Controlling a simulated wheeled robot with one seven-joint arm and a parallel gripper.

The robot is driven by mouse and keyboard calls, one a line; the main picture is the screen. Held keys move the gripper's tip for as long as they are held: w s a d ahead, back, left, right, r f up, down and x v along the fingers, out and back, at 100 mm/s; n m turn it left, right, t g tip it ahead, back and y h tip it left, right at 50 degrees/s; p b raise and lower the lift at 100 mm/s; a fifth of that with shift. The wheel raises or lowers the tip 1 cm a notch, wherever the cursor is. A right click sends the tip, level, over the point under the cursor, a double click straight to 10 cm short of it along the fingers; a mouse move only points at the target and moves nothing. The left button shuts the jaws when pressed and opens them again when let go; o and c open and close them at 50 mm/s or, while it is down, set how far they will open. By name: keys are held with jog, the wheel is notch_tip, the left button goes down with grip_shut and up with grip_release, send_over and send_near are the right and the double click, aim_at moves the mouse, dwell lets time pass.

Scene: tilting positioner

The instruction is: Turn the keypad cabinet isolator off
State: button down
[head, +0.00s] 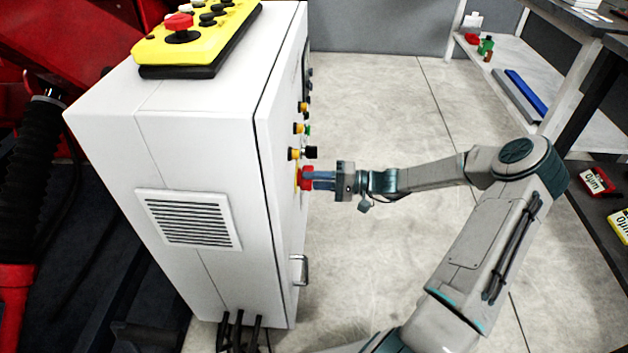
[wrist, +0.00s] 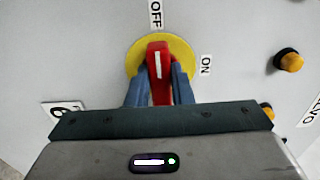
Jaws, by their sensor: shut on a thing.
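The cabinet isolator is a red rotary handle (wrist: 158,55) with a white stripe, on a round yellow plate (wrist: 187,50). In the wrist view the handle stands nearly upright, its stripe pointing up at the OFF label (wrist: 156,14). The ON label (wrist: 205,65) lies to the right of the plate. My gripper (wrist: 160,82) is shut on the handle, one blue finger on each side. In the head view the red handle (head: 306,178) is on the right face of the white cabinet (head: 190,150), with my gripper (head: 318,180) reaching it from the right.
Black and yellow knobs (head: 298,154) sit just above the isolator; one knob (wrist: 289,60) shows at right in the wrist view. A door handle (head: 300,270) projects below. A yellow control box (head: 200,35) lies on top. Shelving (head: 550,90) stands right; the floor between is clear.

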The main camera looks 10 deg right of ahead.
jog(key=c, duration=1.3)
grip_release()
jog(key=shift+d, duration=0.15)
jog(key=p+v, duration=0.2)
jog(key=v, duration=1.1)
jog(key=shift+s+d, duration=0.1)
jog(key=shift+d, duration=0.15)
